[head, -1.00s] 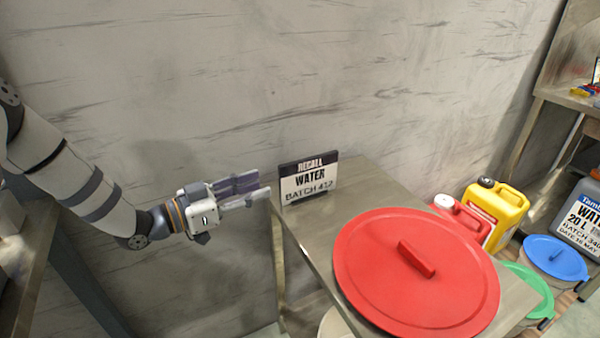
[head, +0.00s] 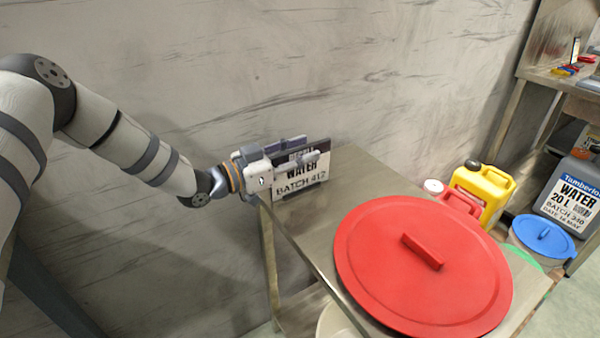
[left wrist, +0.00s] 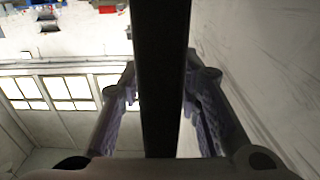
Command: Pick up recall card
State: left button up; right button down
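The recall card (head: 303,179), a black-topped white sign reading WATER and BATCH 412, stands upright at the back left of the steel table. My left gripper (head: 306,151) reaches in from the left at the card's upper part, one finger in front of it and one behind. The front finger hides part of the top lettering. In the left wrist view the card (left wrist: 160,80) shows as a dark upright bar between the two fingers (left wrist: 163,105). Gaps show beside it, so the gripper looks open around the card. My right gripper is not in view.
A large red lid (head: 420,265) covers much of the steel table (head: 348,180). Red and yellow (head: 483,190) jerrycans, a blue lid (head: 542,237) and a grey water can (head: 572,195) stand at the right. A wall is close behind the card.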

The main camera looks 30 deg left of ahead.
pick_arm(q)
grip_shut()
jog(key=shift+r, duration=0.1)
